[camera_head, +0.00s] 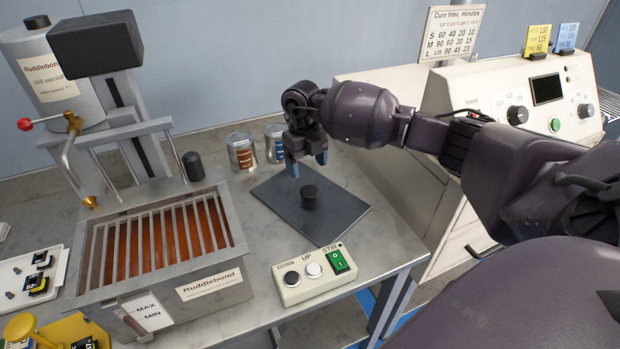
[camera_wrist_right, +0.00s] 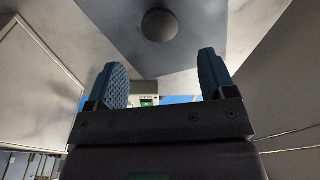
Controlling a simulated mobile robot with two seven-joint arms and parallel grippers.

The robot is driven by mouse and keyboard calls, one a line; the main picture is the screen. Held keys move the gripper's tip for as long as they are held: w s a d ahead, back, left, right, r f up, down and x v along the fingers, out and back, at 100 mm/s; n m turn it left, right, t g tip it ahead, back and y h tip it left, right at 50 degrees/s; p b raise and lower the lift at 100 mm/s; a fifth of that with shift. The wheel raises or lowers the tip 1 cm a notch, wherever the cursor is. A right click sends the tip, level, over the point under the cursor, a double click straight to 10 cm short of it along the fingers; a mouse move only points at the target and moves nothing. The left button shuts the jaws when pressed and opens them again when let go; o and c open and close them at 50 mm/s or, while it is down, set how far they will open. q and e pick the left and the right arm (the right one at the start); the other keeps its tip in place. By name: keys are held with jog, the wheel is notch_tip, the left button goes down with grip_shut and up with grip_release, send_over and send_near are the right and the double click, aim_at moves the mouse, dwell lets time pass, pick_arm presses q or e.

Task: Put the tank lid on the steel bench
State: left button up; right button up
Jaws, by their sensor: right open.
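The tank lid (camera_head: 335,214) is a flat dark grey plate with a round black knob (camera_head: 309,197) at its middle. It lies on the steel bench (camera_head: 378,257), to the right of the open tank (camera_head: 238,226). My right gripper (camera_head: 306,164) is open and empty, above the lid's back part and apart from the knob. In the right wrist view, the lid (camera_wrist_right: 205,40) and knob (camera_wrist_right: 160,25) show beyond the two blue fingers (camera_wrist_right: 163,72), with nothing between the fingers. My left gripper is not in view.
Two cans (camera_head: 241,152) stand behind the lid. A control box (camera_head: 314,274) with DOWN, UP and STIR controls sits in front of it. A cream oven-like machine (camera_head: 530,100) stands at the right. The tank holds orange-brown liquid under several bars.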

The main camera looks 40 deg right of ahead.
jog(key=shift+w+r, duration=0.2)
jog(key=shift+r, duration=1.4)
